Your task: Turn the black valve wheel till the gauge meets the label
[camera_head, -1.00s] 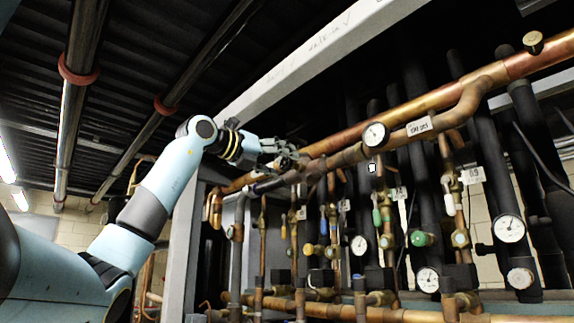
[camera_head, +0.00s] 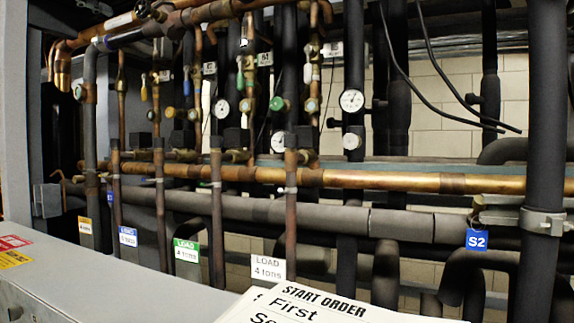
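No black valve wheel can be made out for certain. A dark jointed shape at the top edge, over the upper copper pipe, appears to be the tip of my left gripper (camera_head: 149,10). Most of it is cut off, so its opening and any contact are unclear. My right gripper is out of view. A round white gauge (camera_head: 352,100) sits on a black vertical pipe right of centre. A smaller gauge (camera_head: 221,108) is farther left. Their needles are too small to read. Which gauge and label the task means cannot be told.
A copper pipe (camera_head: 400,181) crosses the middle, with a thick grey pipe (camera_head: 400,224) below. A blue S2 tag (camera_head: 477,239) hangs at right. Load tags, one green (camera_head: 186,250), hang at lower left. A start-order sheet (camera_head: 320,308) and a grey cabinet top (camera_head: 110,285) fill the foreground.

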